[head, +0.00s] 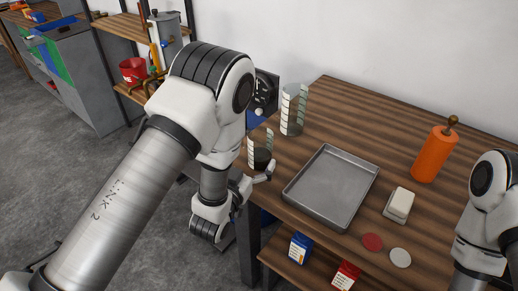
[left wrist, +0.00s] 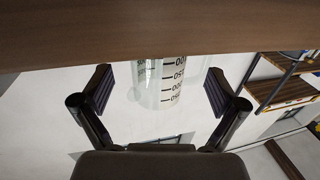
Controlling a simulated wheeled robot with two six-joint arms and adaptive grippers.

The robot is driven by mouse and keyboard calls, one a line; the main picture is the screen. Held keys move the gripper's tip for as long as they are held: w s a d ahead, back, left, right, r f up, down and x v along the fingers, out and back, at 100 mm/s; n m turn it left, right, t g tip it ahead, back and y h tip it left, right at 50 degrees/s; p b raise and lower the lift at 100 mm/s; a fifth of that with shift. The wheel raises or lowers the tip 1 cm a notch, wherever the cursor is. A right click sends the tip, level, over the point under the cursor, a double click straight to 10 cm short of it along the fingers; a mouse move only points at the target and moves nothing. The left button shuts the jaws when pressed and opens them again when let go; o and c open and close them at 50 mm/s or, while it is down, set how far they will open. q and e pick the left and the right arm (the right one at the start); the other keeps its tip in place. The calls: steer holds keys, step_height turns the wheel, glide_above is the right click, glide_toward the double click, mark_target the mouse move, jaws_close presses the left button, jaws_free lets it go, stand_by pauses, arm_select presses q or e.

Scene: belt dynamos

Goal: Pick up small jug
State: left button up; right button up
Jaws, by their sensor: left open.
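The small jug (head: 261,140), clear with pale measuring marks, stands at the left edge of the wooden table (head: 330,95). My left gripper (head: 262,168) is at its near side and hides its lower part. In the left wrist view a clear jug with dark marks (left wrist: 168,85) shows upside down between the two spread fingers of my left gripper (left wrist: 158,98), with gaps on both sides. A taller clear jug (head: 293,108) stands just behind the small one. My right arm shows at the right edge, but its gripper is out of view.
A metal tray (head: 308,218) lies right of the small jug. A white block-shaped dish (head: 399,204), red disc (head: 372,242), pale disc (head: 400,257) and orange cylinder (head: 434,155) are farther right. Blue (head: 300,247) and red (head: 345,274) boxes sit on the lower shelf.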

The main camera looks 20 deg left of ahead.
arm_select(q)
steer(key=w, duration=0.3)
steer(key=shift+w+d+p, duration=0.3)
steer(key=shift+d, duration=0.05)
steer(key=shift+f, duration=0.1)
steer(key=c, duration=1.5)
